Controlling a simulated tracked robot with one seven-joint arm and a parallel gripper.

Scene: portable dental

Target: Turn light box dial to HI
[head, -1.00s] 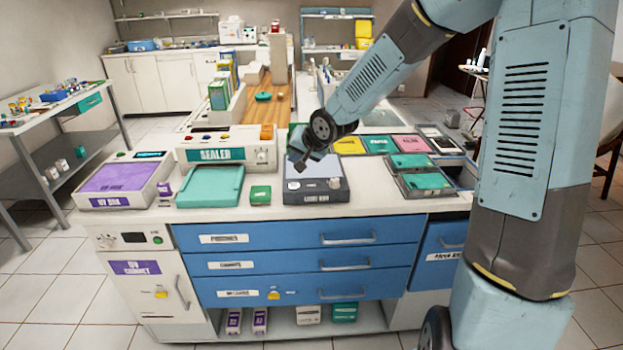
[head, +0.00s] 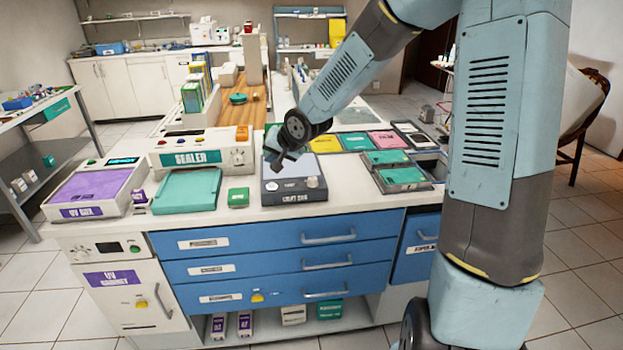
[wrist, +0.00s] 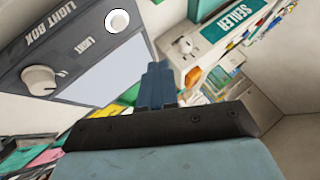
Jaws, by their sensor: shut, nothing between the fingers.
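The light box (head: 291,196) is a dark grey unit with a pale lit panel, on the front of the white counter. Its round grey dial (head: 312,182) is at the right of its front strip; in the wrist view the pale dial (wrist: 40,80) shows at the left. I cannot read the dial's setting. A white round knob or button (wrist: 117,20) sits at the other end of the strip, by the word LIGHT. My gripper (head: 273,164) is over the light box's left side, apart from the dial. Its dark blue fingers (wrist: 158,82) are shut and empty.
The sealer (head: 200,150) stands behind and left, with a teal tray (head: 187,190) before it. A small green box (head: 238,197) is just left of the light box. The UV box (head: 95,190) is far left. Teal-lidded trays (head: 402,177) stand to the right.

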